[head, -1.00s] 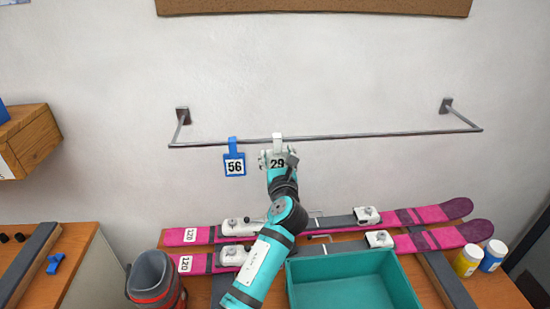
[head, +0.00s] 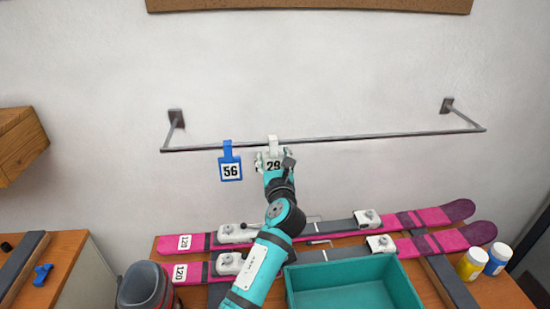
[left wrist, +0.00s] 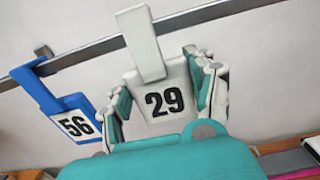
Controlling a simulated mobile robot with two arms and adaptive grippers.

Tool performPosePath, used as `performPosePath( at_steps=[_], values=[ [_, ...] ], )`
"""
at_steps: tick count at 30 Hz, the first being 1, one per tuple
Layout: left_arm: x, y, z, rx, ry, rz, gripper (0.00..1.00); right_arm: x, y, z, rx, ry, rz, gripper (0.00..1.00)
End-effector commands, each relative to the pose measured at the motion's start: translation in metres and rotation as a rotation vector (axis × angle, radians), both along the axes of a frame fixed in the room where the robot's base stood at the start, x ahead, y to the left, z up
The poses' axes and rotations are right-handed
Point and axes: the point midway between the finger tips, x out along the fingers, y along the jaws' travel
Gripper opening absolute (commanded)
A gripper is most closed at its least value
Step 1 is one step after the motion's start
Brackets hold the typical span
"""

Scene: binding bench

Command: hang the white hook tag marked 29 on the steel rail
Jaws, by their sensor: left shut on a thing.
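The white hook tag marked 29 (head: 272,146) is in my left gripper (head: 273,161), at the steel rail (head: 370,136). In the left wrist view, the gripper (left wrist: 164,92) is shut on the tag (left wrist: 165,100), with one finger at each side of its plate. The tag is nearly upright, its number facing me. Its white stem crosses in front of the rail (left wrist: 88,52), and its top rises a little above it. I cannot tell whether the hook sits over the rail or touches it. My right gripper is not in view.
A blue tag marked 56 (head: 230,166) hangs on the rail just left of the white one. The rail to the right is bare. Below are pink skis (head: 440,215), a teal bin (head: 350,262), a grey and red boot (head: 145,285) and two jars (head: 472,264).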

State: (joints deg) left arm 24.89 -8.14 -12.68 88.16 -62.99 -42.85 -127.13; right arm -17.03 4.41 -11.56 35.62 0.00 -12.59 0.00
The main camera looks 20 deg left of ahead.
Motion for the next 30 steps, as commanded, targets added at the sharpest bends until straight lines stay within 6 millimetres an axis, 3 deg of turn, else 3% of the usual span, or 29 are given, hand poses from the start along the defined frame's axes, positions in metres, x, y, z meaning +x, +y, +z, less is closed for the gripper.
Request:
performPosePath(
  at_steps=[8,14,15,21,30],
  values=[
    [0.002,0.004,-0.004,0.000,-0.001,-0.001,0.31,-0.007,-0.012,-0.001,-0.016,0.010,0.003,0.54],
    [0.002,0.004,-0.004,0.000,-0.001,-0.001,0.31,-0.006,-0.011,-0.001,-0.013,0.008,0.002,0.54],
    [0.002,0.004,-0.004,0.000,-0.001,-0.001,0.58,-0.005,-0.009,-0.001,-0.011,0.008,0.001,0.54],
    [0.002,0.004,-0.004,0.000,-0.001,-0.001,0.84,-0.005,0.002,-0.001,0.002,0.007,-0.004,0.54],
    [0.001,0.004,-0.005,0.000,0.000,-0.001,0.84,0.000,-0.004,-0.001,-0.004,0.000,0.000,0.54]
  ],
)
